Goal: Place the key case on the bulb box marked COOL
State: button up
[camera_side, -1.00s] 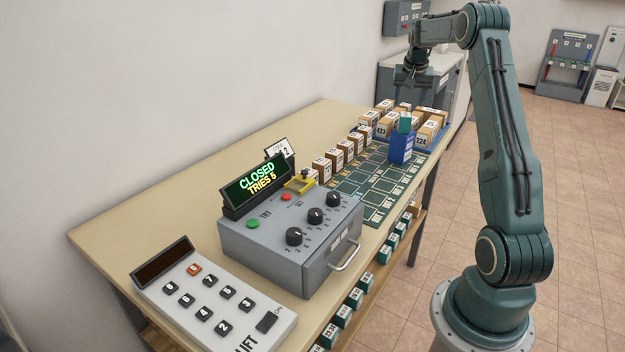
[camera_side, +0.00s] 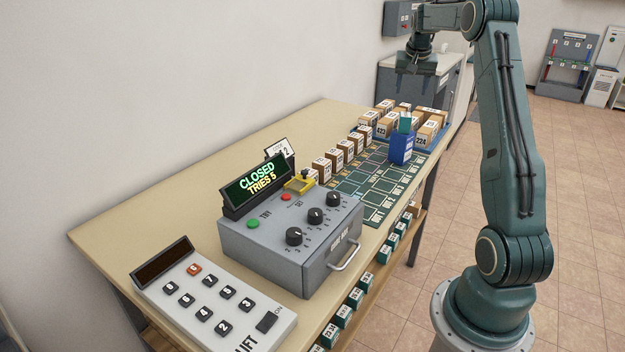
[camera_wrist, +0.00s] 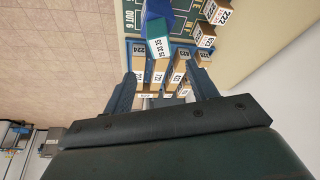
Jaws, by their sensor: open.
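My gripper (camera_side: 416,66) is open and empty, raised beyond the far end of the table. In the wrist view my gripper (camera_wrist: 163,88) has its two fingers well apart, with cartons showing between and beyond them. I cannot make out a key case or a box marked COOL in either view. A blue holder (camera_side: 401,149) with a teal block (camera_side: 405,122) in its top stands on the far part of the table. The wrist view also shows the blue holder and the teal block, which bears small numbers (camera_wrist: 159,43).
Numbered brown cartons (camera_side: 386,124) fill a blue tray at the table's far end; more stand in a row. A grey dial box (camera_side: 290,245) and a keypad (camera_side: 215,300) occupy the near end. A grey cabinet (camera_side: 447,85) stands behind. The table's left side is clear.

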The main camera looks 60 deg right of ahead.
jog(key=w+a+r+n+t+y, duration=0.1)
jog(key=a+r+n, duration=0.25)
jog(key=a, duration=1.15)
jog(key=a+r+n+t, duration=0.1)
jog(key=a+r+n, duration=0.3)
jog(key=a, duration=1.1)
jog(key=s+a+f+n+t+y, duration=0.1)
jog(key=s+a+f+n, duration=0.2)
jog(key=s+a, duration=0.5)
jog(key=s+a+f+n+y, duration=0.2)
jog(key=s+a+f+n, duration=0.1)
jog(key=s+a, duration=0.6)
jog(key=a, duration=0.3)
jog(key=shift+a+t, duration=0.4)
